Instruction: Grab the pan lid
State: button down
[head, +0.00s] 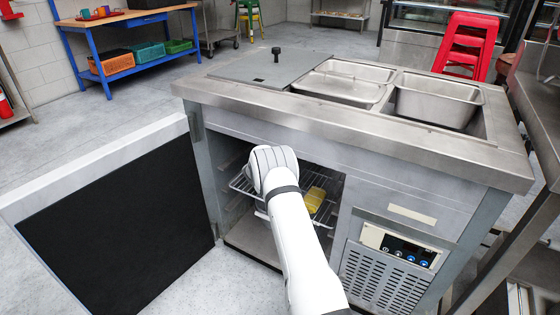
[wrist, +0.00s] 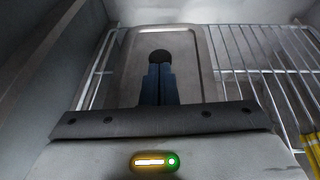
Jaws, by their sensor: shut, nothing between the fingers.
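The pan lid (wrist: 203,72) is a grey rectangular metal plate with a raised rim. It lies on a wire shelf inside the open cabinet, seen in the wrist view. Its round black knob (wrist: 159,56) stands right at the tips of my gripper (wrist: 160,68). The dark fingers are shut together and empty, in front of the knob. I cannot tell whether they touch it. In the head view my arm reaches into the cabinet opening and hides the fingers and the lid.
The wire shelf (wrist: 275,75) continues to the right, with a yellow item (head: 314,199) on it. The cabinet wall (wrist: 50,60) is close on the left. The open door (head: 120,200) stands left of the opening. The steel counter (head: 360,128) overhangs above, with metal pans (head: 440,98) on top.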

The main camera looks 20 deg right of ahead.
jog(key=b+x, duration=0.1)
jog(key=x, duration=0.2)
jog(key=shift+w+d+f+b, duration=0.2)
jog(key=shift+d+b, duration=0.05)
jog(key=shift+b, duration=0.15)
jog(key=shift+f, duration=0.1)
jog(key=shift+f, duration=0.1)
